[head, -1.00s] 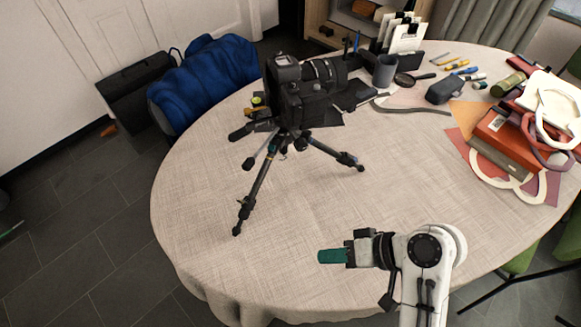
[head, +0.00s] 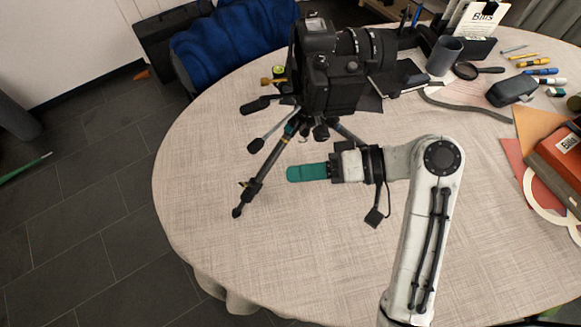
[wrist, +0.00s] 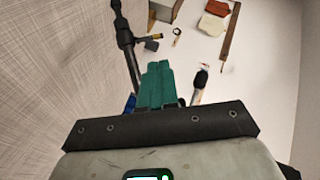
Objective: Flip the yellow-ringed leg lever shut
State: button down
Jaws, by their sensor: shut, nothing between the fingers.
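A black tripod with a camera (head: 335,75) on top stands on the round table (head: 330,265). Its front-left leg (head: 262,175) slants down to the left, with a small yellow mark near its top; a dark lump like a clamp or lever (head: 247,185) is low on it. Whether that lever is open is too small to tell. My gripper (head: 290,173) points left with its green fingers shut and empty, right of this leg and apparently apart from it. In the wrist view, the green fingers (wrist: 157,85) show beside a dark tripod leg (wrist: 128,40).
Dark tripod handles (head: 255,105) stick out left above the gripper. A grey cup (head: 444,55), a magnifying glass (head: 466,70) and a dark case (head: 512,90) lie behind at the right. The front of the table is clear.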

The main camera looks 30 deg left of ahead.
aim_at(247, 185)
jog(key=x, duration=0.8)
jog(key=shift+s+a+f, duration=0.15)
jog(key=shift+s+a, duration=0.05)
jog(key=shift+s, duration=0.1)
